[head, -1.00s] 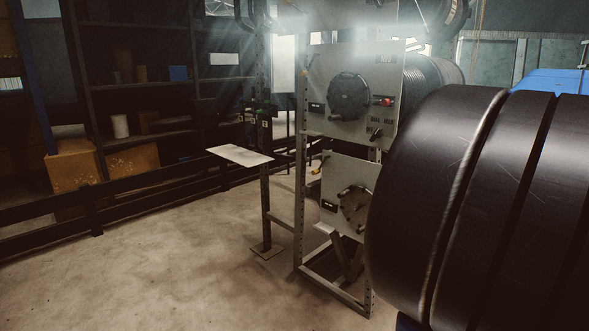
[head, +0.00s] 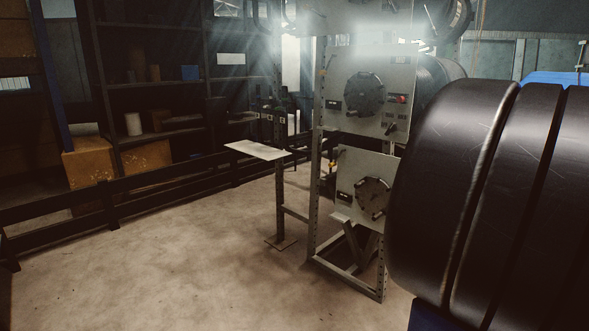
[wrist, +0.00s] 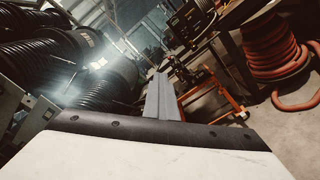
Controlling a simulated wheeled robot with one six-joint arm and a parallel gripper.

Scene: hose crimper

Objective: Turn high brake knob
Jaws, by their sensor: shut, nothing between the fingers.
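A grey metal rack (head: 316,190) with stacked panels stands right of centre in the head view. The middle panel (head: 340,122) carries a round black disc (head: 364,94), a red knob (head: 402,99) and a small black knob (head: 390,128). The lower panel (head: 345,165) has another black disc (head: 373,197). The top panel (head: 350,15) is cut off by the frame and washed out by glare. I cannot tell which knob is the high brake knob. My gripper (wrist: 158,82) shows only in the wrist view, shut and empty, apart from any knob.
A post with a white plate (head: 257,150) stands left of the rack. A dark railing (head: 110,208) fronts the shelves. Floor at lower left is clear. The wrist view shows orange hose (wrist: 275,50) on a reel.

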